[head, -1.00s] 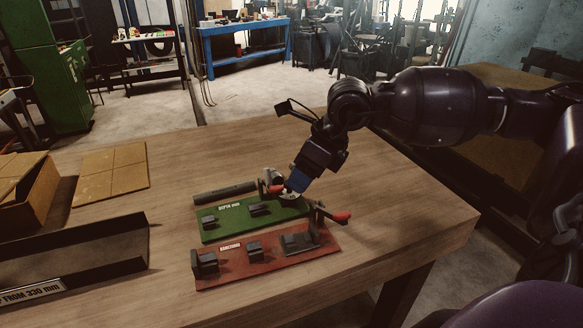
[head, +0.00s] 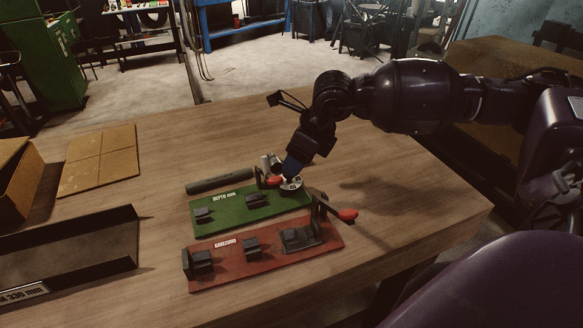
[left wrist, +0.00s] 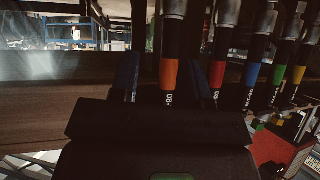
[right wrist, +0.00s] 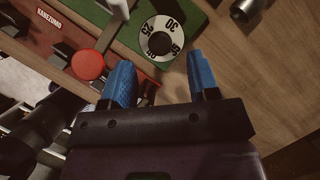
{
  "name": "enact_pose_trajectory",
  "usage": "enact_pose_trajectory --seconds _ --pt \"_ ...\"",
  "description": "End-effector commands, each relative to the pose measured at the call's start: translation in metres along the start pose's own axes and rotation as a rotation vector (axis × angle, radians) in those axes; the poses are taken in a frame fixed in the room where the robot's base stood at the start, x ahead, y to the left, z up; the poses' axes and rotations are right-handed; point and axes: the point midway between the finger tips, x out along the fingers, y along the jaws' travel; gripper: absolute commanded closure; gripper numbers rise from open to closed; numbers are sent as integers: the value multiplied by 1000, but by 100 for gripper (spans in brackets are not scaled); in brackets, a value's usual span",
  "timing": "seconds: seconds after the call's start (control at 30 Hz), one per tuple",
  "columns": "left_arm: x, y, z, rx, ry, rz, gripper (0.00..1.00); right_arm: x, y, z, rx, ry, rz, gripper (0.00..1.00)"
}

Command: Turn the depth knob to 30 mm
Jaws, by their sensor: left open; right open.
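The depth knob (head: 291,184) is a white dial with a dark centre at the right end of the green "DEPTH mm" board (head: 240,207). In the right wrist view the dial (right wrist: 160,38) shows 25, 30 and 35, with 30 near its upper right edge. My right gripper (head: 291,170) is over the knob from above. Its blue fingertips (right wrist: 158,62) are open, one to each side of the dial's near edge, with nothing between them; contact cannot be told. My left gripper (left wrist: 167,75) shows only in its wrist view, its blue fingers apart.
A red board (head: 270,262) with dark blocks lies in front of the green one. Red-tipped levers (head: 346,215) stick up close to the knob. A dark cylinder (head: 220,181) lies behind. Colour-banded handles (left wrist: 217,75) hang close to the left gripper.

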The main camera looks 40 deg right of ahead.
Motion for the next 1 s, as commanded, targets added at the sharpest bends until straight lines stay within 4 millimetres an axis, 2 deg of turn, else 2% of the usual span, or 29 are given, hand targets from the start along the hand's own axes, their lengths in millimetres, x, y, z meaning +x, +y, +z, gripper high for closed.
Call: enact_pose_trajectory --seconds 0.1,0.3,0.67,0.77,1.0 --pt "2 0 -2 0 5 1 57 18 1 0 0 -1 2 45" --pt "3 1 -5 0 12 2 57 35 0 0 0 0 1 45" --pt "4 2 -7 -2 16 3 57 39 0 0 -1 0 0 45" --pt "4 2 -7 -2 16 3 57 39 0 0 -1 -1 0 57" --pt "2 2 -5 -3 12 2 57 39 0 0 -1 -1 0 94"
